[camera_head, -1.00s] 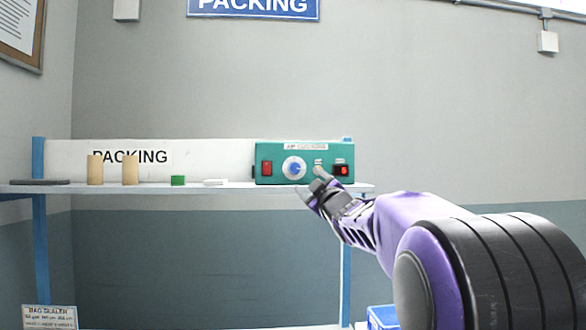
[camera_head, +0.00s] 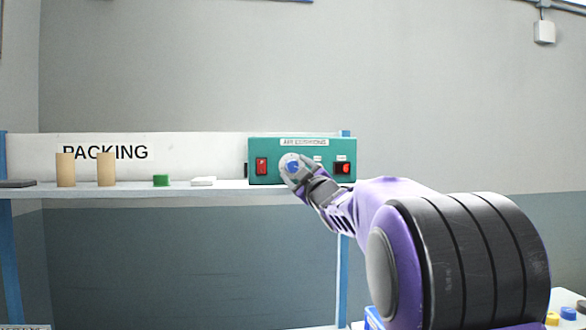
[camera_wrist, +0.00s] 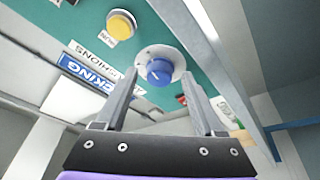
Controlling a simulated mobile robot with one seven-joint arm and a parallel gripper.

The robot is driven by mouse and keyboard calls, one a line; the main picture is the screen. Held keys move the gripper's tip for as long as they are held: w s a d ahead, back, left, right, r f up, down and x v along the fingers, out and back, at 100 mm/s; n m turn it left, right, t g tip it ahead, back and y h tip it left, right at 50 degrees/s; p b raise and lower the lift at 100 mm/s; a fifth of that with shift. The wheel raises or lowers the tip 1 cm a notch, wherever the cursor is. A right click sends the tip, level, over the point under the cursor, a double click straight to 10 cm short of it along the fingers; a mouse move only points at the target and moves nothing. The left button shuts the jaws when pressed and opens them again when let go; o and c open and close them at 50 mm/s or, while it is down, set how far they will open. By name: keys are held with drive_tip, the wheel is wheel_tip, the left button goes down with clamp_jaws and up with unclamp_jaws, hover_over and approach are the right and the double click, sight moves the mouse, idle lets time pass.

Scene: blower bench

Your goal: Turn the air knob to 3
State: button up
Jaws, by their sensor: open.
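The teal air-cushion machine (camera_head: 320,150) stands on the shelf. Its blue air knob (camera_head: 292,166) sits on a pale round dial, partly covered by my gripper (camera_head: 293,174) in the head view. In the wrist view the blue knob (camera_wrist: 158,72) shows on its pale dial plate (camera_wrist: 172,57), between and just beyond the fingertips. My gripper (camera_wrist: 158,80) is open, with one finger on each side of the knob's line. I cannot tell if the fingers touch it. The dial's numbers and the pointer's setting are too small to read.
A red switch (camera_head: 261,165) is left of the knob and a red button (camera_head: 343,168) right of it. A yellow round button (camera_wrist: 121,22) shows in the wrist view. Two tan cylinders (camera_head: 66,169), a green block (camera_head: 161,180) and a white item (camera_head: 203,180) stand along the shelf leftward.

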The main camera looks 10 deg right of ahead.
clamp_jaws()
idle(0.3)
drive_tip(key=shift+d+r+n, duration=0.1)
drive_tip(key=shift+r+n, duration=0.05)
drive_tip(key=shift+n, duration=0.25)
drive_tip(key=n+p, duration=0.1)
drive_tip(key=n+g+y, duration=0.1)
drive_tip(key=n+p, duration=0.1)
drive_tip(key=n, duration=0.1)
drive_tip(key=shift+d+r+y+p, duration=0.1)
drive_tip(key=shift+r+y+p, duration=0.15)
drive_tip(key=shift+y+p, duration=0.1)
drive_tip(key=n+g+p, duration=0.1)
drive_tip(key=n, duration=0.2)
drive_tip(key=n+g+p, duration=0.1)
drive_tip(key=n, duration=0.2)
drive_tip(key=shift+r+g+p, duration=0.15)
drive_tip(key=shift+g+p, duration=0.15)
drive_tip(key=shift+p, duration=0.1)
drive_tip(key=n, duration=0.2)
drive_tip(key=n+g, duration=0.1)
drive_tip(key=n, duration=0.1)
drive_tip(key=shift+r+n+g, duration=0.2)
drive_tip(key=shift+n+g, duration=0.1)
drive_tip(key=shift+n, duration=0.1)
drive_tip(key=n+h, duration=0.2)
drive_tip(key=n, duration=0.1)
drive_tip(key=shift+r+n+g+h, duration=0.1)
drive_tip(key=shift+n+g+h, duration=0.15)
drive_tip(key=shift+n+g, duration=0.15)
